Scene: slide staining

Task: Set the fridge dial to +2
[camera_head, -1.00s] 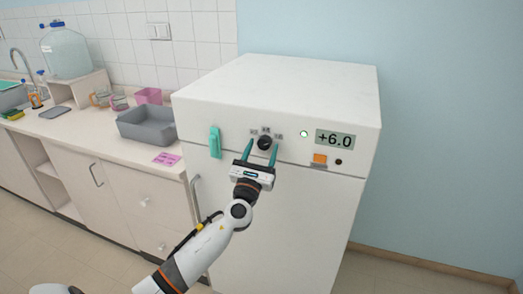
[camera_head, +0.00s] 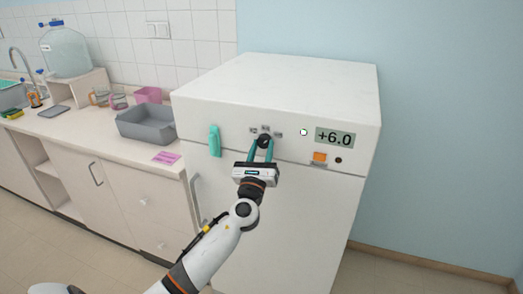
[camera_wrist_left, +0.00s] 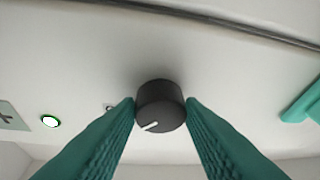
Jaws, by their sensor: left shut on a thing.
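The white fridge (camera_head: 285,82) stands at the end of the counter. Its black dial (camera_head: 264,141) sits on the upper front panel, with small marked labels (camera_head: 265,129) above it. The fridge display (camera_head: 334,138) reads +6.0. My left gripper (camera_head: 263,145) is shut on the dial, one teal finger on each side. In the left wrist view the dial (camera_wrist_left: 160,104) is between the two fingertips, and its white pointer line (camera_wrist_left: 150,126) points to the lower left of that picture. My right gripper is not in view.
A teal handle (camera_head: 215,141) is left of the dial. An orange switch (camera_head: 320,157) and a dark round spot (camera_head: 338,160) are below the display. The counter at the left holds a grey tub (camera_head: 146,126) and a pink note (camera_head: 167,158). Floor at the right is clear.

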